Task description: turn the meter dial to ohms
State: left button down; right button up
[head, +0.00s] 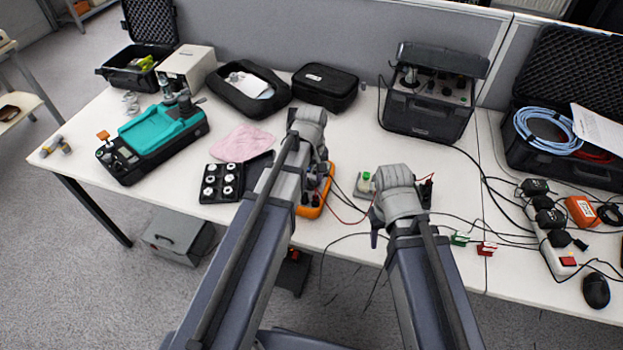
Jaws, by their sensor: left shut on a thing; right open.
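The orange meter (328,186) lies on the white table near its front edge, partly covered by my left arm. My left gripper (318,176) points down over the meter and is shut, apparently on its dial. The dial itself and its setting are hidden by the gripper and arm. My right gripper (375,238) is open, to the right of the meter and apart from it. Red and black leads run from the meter to the right.
A small green-topped device (366,178) stands beside my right wrist. A teal calibrator (160,130), pink cloth (242,143) and black tray of round parts (221,183) lie left. A black case unit (430,105) stands behind. Cables, clips and a power strip (560,255) crowd the right.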

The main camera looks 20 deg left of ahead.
aim_at(311, 182)
pick_arm(q)
jog(key=shift+m, duration=0.3)
jog(key=m, duration=0.3)
jog(key=shift+a+m, duration=0.1)
jog(key=shift+m, duration=1.9)
jog(key=shift+c, duration=2.2)
grip_release()
notch_tip(311, 182, up, 8)
jog(key=p, duration=0.8)
jog(key=shift+f, duration=0.1)
pick_arm(e)
notch_tip(311, 182, up, 8)
